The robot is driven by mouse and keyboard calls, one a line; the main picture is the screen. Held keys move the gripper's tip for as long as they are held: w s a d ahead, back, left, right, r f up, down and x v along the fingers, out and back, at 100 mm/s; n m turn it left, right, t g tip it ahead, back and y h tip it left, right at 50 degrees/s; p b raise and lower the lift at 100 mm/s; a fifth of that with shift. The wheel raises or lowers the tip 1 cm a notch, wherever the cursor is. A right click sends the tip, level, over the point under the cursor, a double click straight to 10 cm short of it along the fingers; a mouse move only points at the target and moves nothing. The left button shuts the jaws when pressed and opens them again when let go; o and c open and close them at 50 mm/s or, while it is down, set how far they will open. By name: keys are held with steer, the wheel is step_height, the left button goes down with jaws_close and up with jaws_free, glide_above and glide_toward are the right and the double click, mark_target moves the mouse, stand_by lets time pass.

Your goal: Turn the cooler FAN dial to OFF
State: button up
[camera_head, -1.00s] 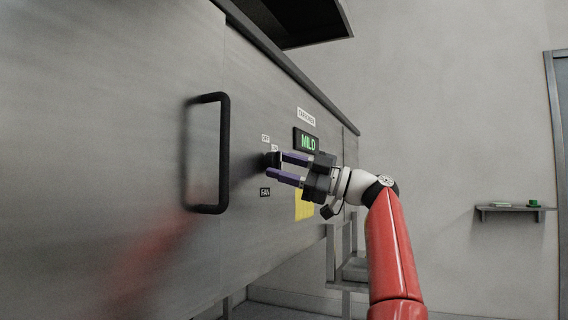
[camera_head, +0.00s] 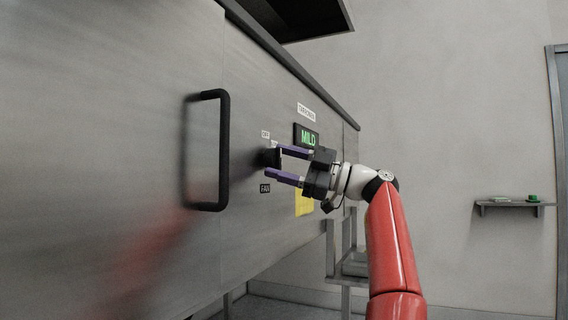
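The FAN dial (camera_head: 270,157) is a small dark knob on the grey metal front panel. A FAN label (camera_head: 265,188) sits below it, and a small OFF label (camera_head: 265,134) sits above it. My gripper (camera_head: 277,162) has two purple fingers, spread apart, with their tips at the dial, one higher and one lower. The gap between them is wide. I cannot tell whether either finger touches the dial. The dial's pointer is too small and dark to read. A display (camera_head: 306,138) right of the dial shows MILD in green.
A black vertical handle (camera_head: 223,150) stands out from the panel left of the dial. A yellow note (camera_head: 304,203) is partly behind my gripper. A wall shelf (camera_head: 512,204) is far right. Open space lies right of the panel.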

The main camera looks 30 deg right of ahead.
steer(key=shift+o, duration=0.4)
steer(key=shift+d, duration=0.1)
steer(key=v, duration=0.7)
steer(key=shift+s+d+f+b, duration=0.15)
steer(key=shift+s+d+b, duration=0.1)
steer(key=shift+b, duration=0.15)
steer(key=shift+d, duration=0.1)
